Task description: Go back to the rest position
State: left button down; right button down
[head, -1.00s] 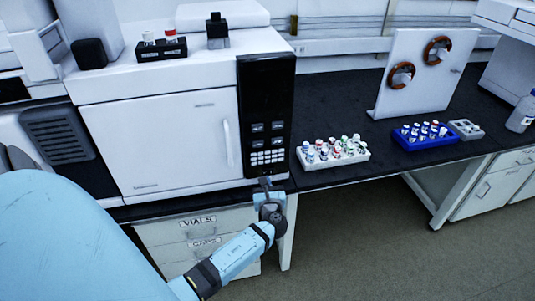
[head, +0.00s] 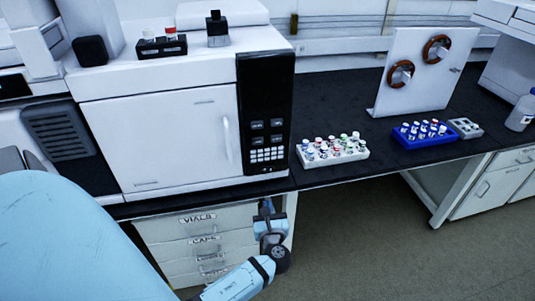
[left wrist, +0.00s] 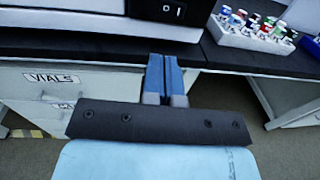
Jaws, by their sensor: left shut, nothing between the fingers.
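My left gripper (head: 266,206) is in front of the bench, below its front edge and beside the drawers labelled VIALS. In the left wrist view its two blue fingers (left wrist: 164,75) are together with nothing between them. The fingers point toward the bench edge under the white instrument (head: 165,140). My right gripper does not show in either view.
The black bench (head: 330,95) holds a white rack of vials (head: 332,150), a blue rack (head: 425,135), a small grey rack (head: 466,128) and a white panel with two copper-coloured coils (head: 412,75). Drawers (head: 200,240) stand below. Open floor (head: 370,240) lies right of the arm.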

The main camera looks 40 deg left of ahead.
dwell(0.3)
pick_arm(q)
jog(key=s+d+f+n+g+h+p, duration=0.1)
jog(key=s+d+f+n+h+p, duration=0.1)
jog(key=s+d+n+h+p, duration=0.65)
jog(key=s+d+r+n+h+p, duration=0.1)
jog(key=s+d+r+n+h, duration=0.2)
jog(key=n, duration=0.4)
jog(key=s+d+r+n+h+p, duration=0.2)
jog(key=s+d+r+n+h, duration=0.1)
jog(key=d+n, duration=0.4)
jog(key=shift+s+h, duration=0.7)
jog(key=shift+h, duration=0.55)
